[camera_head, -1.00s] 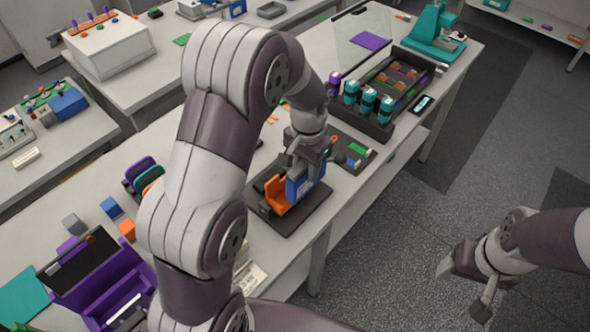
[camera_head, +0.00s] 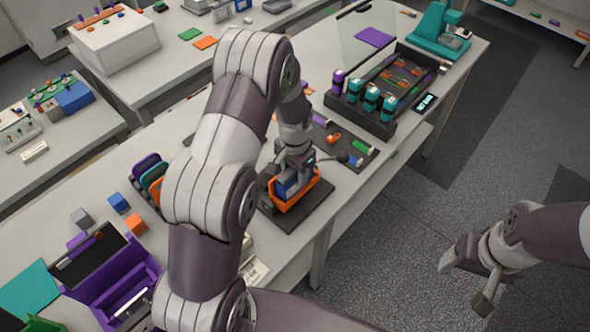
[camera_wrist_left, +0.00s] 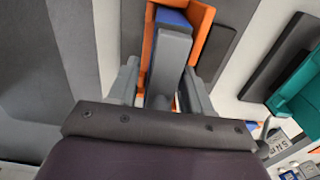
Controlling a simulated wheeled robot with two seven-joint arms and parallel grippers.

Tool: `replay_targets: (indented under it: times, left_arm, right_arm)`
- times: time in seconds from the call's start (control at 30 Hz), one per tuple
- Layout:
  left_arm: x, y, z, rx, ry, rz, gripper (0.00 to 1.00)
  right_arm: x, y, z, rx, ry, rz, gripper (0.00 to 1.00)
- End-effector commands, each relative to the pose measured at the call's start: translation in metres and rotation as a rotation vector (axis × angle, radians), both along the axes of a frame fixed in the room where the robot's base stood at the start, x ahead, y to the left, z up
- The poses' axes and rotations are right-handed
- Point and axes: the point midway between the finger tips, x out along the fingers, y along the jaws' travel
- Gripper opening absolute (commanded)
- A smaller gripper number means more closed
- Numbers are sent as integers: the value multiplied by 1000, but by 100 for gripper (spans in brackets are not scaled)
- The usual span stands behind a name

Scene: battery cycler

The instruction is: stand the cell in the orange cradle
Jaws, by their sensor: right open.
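The cell (camera_head: 286,187) is a blue block. It stands roughly upright inside the orange cradle (camera_head: 296,199), which sits on a dark base plate (camera_head: 312,213) on the table. My left gripper (camera_head: 292,168) is at the cell's top and appears shut on it. In the left wrist view the cell (camera_wrist_left: 173,18) shows as a blue strip behind a grey finger, with the orange cradle (camera_wrist_left: 203,22) around it. The cell's lower part is hidden by the cradle wall. My right gripper (camera_head: 472,278) is open and empty, out over the floor beside the table.
A dark rack (camera_head: 365,118) with several purple and teal cylinders stands behind the cradle. Several coloured upright plates (camera_head: 150,178) and a purple case (camera_head: 115,278) are to the left.

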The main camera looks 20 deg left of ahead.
Motion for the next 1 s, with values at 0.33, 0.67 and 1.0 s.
replay_targets:
  times: [0.33,0.67,1.0]
  left_arm:
    - [0,0,5,0,-1,0,60]
    - [1,0,77,1,-7,0,60]
    - [-23,-8,123,1,-16,45,60]
  right_arm:
    - [0,0,4,0,0,0,74]
    - [0,0,-22,0,0,0,74]
    - [0,0,-27,0,0,0,74]
